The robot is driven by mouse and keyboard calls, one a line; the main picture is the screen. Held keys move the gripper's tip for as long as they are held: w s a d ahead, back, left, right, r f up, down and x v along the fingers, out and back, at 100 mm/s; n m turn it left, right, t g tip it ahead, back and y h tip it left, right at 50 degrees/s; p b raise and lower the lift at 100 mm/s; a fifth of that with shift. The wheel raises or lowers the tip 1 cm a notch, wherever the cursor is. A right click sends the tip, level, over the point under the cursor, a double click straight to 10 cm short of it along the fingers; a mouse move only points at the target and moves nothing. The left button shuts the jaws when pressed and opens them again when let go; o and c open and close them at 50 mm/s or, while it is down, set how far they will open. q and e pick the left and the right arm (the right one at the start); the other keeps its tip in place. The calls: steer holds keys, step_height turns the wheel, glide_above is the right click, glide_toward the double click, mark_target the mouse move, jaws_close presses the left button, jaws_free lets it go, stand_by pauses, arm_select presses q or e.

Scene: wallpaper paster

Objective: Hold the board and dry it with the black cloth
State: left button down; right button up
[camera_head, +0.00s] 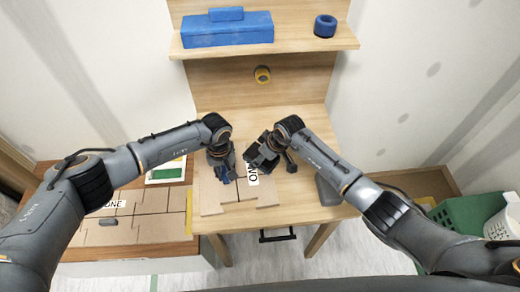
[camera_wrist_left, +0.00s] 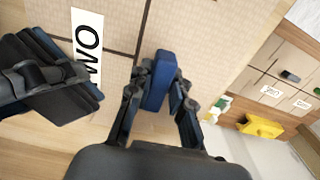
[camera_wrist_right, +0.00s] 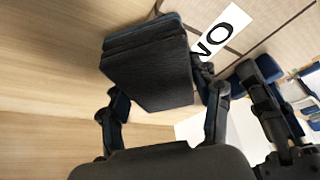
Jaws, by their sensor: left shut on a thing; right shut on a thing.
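The board (camera_head: 237,208) lies flat on the wooden table, with notched edges, dark lines and a white label, partly covered, reading "WO" (camera_wrist_left: 87,42). My left gripper (camera_head: 226,177) is over the board's left part, shut on a blue block (camera_wrist_left: 157,82); I cannot tell whether the block is fixed to the board. My right gripper (camera_head: 264,157) is shut on the black cloth (camera_wrist_right: 150,70), a thick folded dark pad. The cloth is at the board's far edge beside the label; whether it touches the surface is unclear.
A shelf (camera_head: 290,38) behind holds a blue box (camera_head: 228,30) and a blue roll (camera_head: 325,26). A small yellow-and-black roll (camera_head: 262,74) is at the table's back. A lower platform at left holds panels labelled "ONE" (camera_head: 108,222). A green basket (camera_head: 465,222) stands at right.

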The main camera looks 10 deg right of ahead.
mark_target(264, 189)
arm_select(q)
steer(key=shift+f, duration=0.1)
arm_select(e)
steer(key=s, duration=1.1)
steer(key=shift+d+f, duration=0.15)
steer(key=shift+d, duration=0.2)
step_height(264, 189, up, 7)
steer(key=shift+s+r, duration=0.1)
steer(key=shift+r, duration=0.7)
steer(key=o, duration=0.7)
steer(key=c, duration=0.6)
arm_select(q)
steer(key=c, duration=1.1)
jaws_free()
steer(key=shift+w, duration=0.1)
step_height(264, 189, up, 12)
steer(key=shift+r, duration=0.1)
arm_select(e)
steer(key=shift+f, duration=0.1)
